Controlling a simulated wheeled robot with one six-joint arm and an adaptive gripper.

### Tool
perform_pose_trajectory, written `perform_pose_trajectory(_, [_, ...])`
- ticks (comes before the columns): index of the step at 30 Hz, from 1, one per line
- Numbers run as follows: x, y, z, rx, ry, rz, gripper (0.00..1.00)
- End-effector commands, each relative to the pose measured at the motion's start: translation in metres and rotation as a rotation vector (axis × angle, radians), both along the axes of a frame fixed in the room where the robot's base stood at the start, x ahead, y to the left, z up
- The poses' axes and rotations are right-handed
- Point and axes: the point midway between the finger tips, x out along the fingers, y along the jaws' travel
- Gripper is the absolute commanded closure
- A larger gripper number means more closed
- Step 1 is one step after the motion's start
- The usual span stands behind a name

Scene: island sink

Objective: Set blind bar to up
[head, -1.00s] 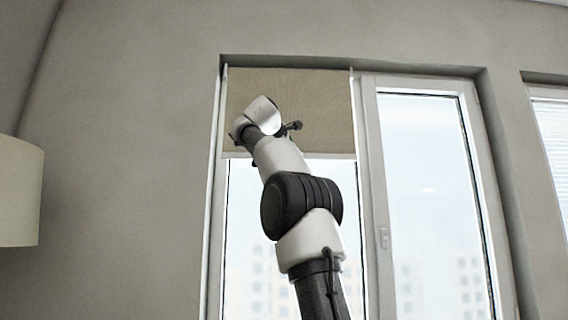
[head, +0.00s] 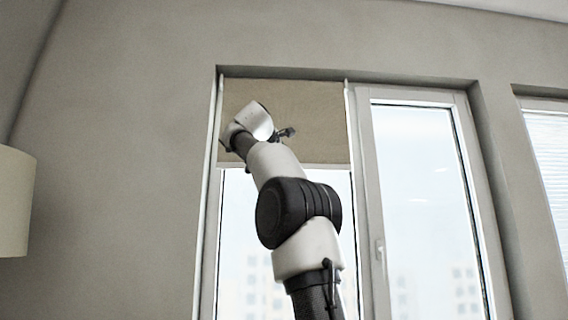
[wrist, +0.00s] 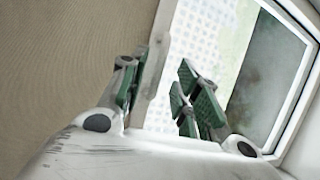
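The beige roller blind (head: 318,118) hangs over the upper part of the left window pane. Its bottom bar (head: 330,165) is level, well above the middle of the pane. In the wrist view the blind fabric fills the left side and the pale bar (wrist: 154,75) runs steeply along its edge. My gripper (wrist: 160,92) is open, with green-padded fingers apart. One finger is on the fabric side of the bar and the other shows against the window; the bar shows in the gap between them. Whether a finger touches it I cannot tell.
The window frame (head: 362,210) and a handle (head: 379,250) stand right of the blind. A second pane (head: 425,200) is uncovered. A lampshade (head: 14,200) is at the far left. Another window with a slatted blind (head: 548,150) is at the right edge.

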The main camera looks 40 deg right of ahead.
Motion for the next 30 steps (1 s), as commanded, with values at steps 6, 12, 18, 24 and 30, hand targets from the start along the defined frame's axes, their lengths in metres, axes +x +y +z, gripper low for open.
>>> perform_pose_trajectory(6, [-0.027,0.043,0.010,0.000,-0.001,0.005,0.68])
perform_pose_trajectory(12, [-0.045,0.071,0.015,0.000,0.000,0.003,0.68])
perform_pose_trajectory(18, [-0.052,0.080,0.017,0.000,0.000,0.000,0.68])
perform_pose_trajectory(24, [-0.052,0.080,0.017,0.000,0.000,-0.001,0.68])
perform_pose_trajectory(30, [-0.056,0.085,0.022,0.001,-0.011,0.012,0.81])
